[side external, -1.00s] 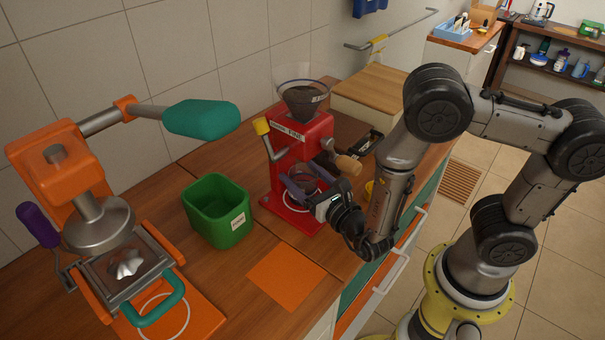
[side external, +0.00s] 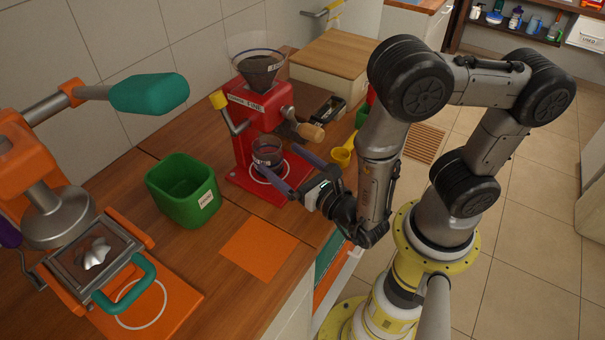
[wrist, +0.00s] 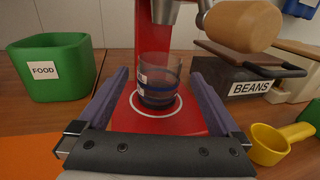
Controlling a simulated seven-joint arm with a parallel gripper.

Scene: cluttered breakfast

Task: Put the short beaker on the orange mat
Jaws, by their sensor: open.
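The short beaker (side external: 267,154) is clear glass with dark contents low inside and stands upright on the red grinder's base. In the wrist view the beaker (wrist: 158,80) stands inside the white ring, below the grinder spout. My gripper (side external: 283,174) is open, with its purple fingers reaching toward the beaker from the front. In the wrist view the fingers of my gripper (wrist: 158,95) lie to the left and right of the beaker, apart from it. The orange mat (side external: 259,248) lies flat and bare on the counter, in front of the grinder; its edge shows in the wrist view (wrist: 30,155).
The red grinder (side external: 262,106) rises behind the beaker, its wooden-knobbed handle (wrist: 242,25) above right. A green FOOD bin (side external: 183,190) stands left. A yellow scoop (side external: 341,155) and a black BEANS box (wrist: 235,82) are right. An orange press (side external: 92,260) is far left.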

